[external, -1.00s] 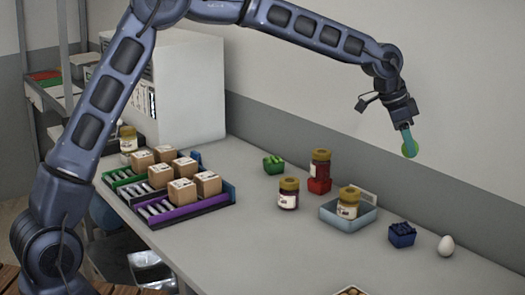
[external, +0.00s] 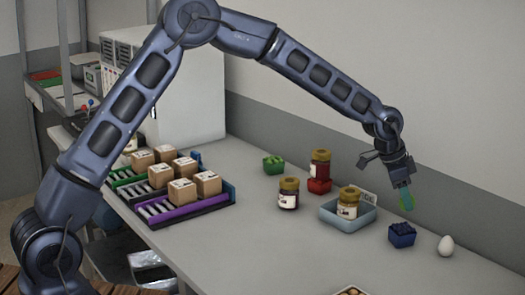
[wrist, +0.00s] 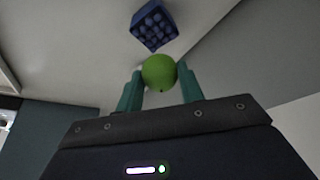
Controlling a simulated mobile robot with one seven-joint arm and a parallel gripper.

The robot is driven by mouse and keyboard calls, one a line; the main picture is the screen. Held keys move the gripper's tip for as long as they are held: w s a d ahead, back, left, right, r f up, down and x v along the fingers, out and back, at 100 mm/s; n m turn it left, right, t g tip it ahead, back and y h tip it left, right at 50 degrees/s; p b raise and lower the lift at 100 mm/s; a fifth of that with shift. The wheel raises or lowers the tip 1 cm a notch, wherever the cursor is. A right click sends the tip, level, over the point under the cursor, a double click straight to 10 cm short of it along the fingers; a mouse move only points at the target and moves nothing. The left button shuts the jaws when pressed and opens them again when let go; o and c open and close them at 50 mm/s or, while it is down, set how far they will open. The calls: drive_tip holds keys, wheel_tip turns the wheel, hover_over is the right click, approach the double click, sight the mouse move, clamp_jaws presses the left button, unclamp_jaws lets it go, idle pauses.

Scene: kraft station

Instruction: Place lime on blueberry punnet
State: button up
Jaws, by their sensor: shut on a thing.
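My gripper (external: 406,199) is shut on the green lime (wrist: 159,71), which sits between its teal fingertips in the wrist view. The lime is held in the air, above the blueberry punnet. The blueberry punnet (external: 402,235) is a small blue box of dark berries on the table, right of the grey-blue tray. It also shows in the wrist view (wrist: 153,26), just beyond the lime and apart from it. In the external view the fingers largely cover the lime.
A white egg (external: 446,245) stands right of the punnet. A grey-blue tray (external: 335,217) with a jar (external: 348,203) is to its left. A red punnet (external: 319,186) with a jar on it, another jar (external: 288,193) and a green punnet (external: 273,165) stand farther left.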

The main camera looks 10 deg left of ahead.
drive_tip(key=shift+f, duration=2.4)
drive_tip(key=shift+f, duration=0.1)
drive_tip(key=o, duration=1)
drive_tip(key=v, duration=1.2)
drive_tip(key=shift+a, duration=0.1)
